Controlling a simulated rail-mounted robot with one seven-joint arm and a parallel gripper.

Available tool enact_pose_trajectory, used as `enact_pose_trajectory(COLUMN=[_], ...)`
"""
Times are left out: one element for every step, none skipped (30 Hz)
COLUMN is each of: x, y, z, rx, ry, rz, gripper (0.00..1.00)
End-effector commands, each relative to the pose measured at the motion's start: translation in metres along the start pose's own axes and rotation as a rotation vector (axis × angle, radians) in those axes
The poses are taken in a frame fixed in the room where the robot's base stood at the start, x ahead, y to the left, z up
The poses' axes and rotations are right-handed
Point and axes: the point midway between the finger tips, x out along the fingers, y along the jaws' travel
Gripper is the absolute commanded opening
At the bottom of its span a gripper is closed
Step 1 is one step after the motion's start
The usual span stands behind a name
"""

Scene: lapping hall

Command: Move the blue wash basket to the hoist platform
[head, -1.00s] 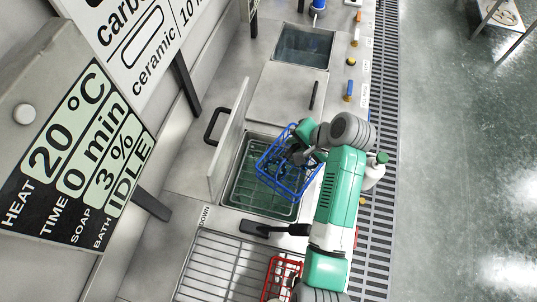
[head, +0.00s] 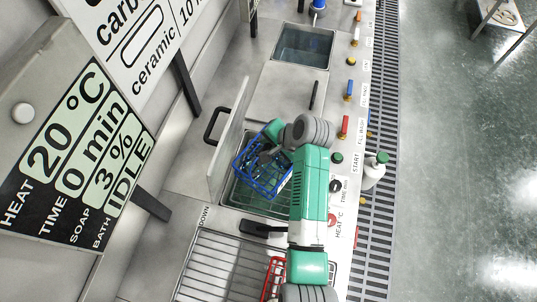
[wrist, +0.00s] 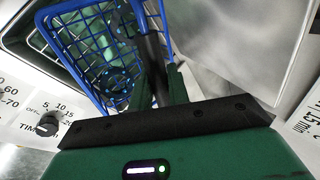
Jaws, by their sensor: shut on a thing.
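The blue wash basket (head: 258,182) is a wire basket with dark parts inside. It hangs in my gripper (head: 270,152) over the open tank (head: 228,196) with greenish liquid. In the wrist view my gripper (wrist: 158,70) is shut on the basket (wrist: 85,45), whose blue wire wall and rim fill the upper left. A rack shows in the tank; I cannot tell whether it is the hoist platform, as the basket and my arm hide part of it. The basket's height above the liquid is unclear.
The tank's lid (head: 228,140) stands open on the left. A black lever (head: 262,228) sits below the tank by a DOWN label. A red basket (head: 275,275) stands on the wire rack (head: 215,265). A closed lid (head: 288,92) and another tank (head: 303,46) lie beyond.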

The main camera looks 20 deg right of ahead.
Motion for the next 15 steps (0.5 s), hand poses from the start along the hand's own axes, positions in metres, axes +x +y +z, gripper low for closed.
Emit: enact_pose_trajectory(x=[0.005,0.009,0.013,0.015,0.019,0.022,0.024,0.025,0.025,0.025,0.026,0.027,0.03,0.034,0.041], y=[0.003,0.006,0.009,0.011,0.013,0.015,0.016,0.017,0.017,0.017,0.017,0.018,0.02,0.023,0.028], z=[0.0,0.0,0.0,0.0,0.0,0.0,0.0,-0.001,-0.001,-0.001,-0.001,-0.001,0.0,0.0,0.0], rx=[0.001,0.001,0.001,0.001,0.001,0.0,0.0,0.0,0.0,0.0,0.0,0.0,0.001,0.002,0.002], ry=[0.0,0.0,0.0,0.0,0.0,0.0,0.001,0.001,0.001,0.001,0.001,0.001,0.001,0.0,-0.001], rz=[-0.001,0.0,0.0,0.0,0.0,-0.001,-0.001,-0.001,-0.002,-0.002,-0.002,-0.002,-0.001,-0.001,0.0], gripper=[0.0,0.0,0.0,0.0,0.0,0.0,0.0,0.0,0.0,0.0,0.0,0.0,0.0,0.0,0.0])
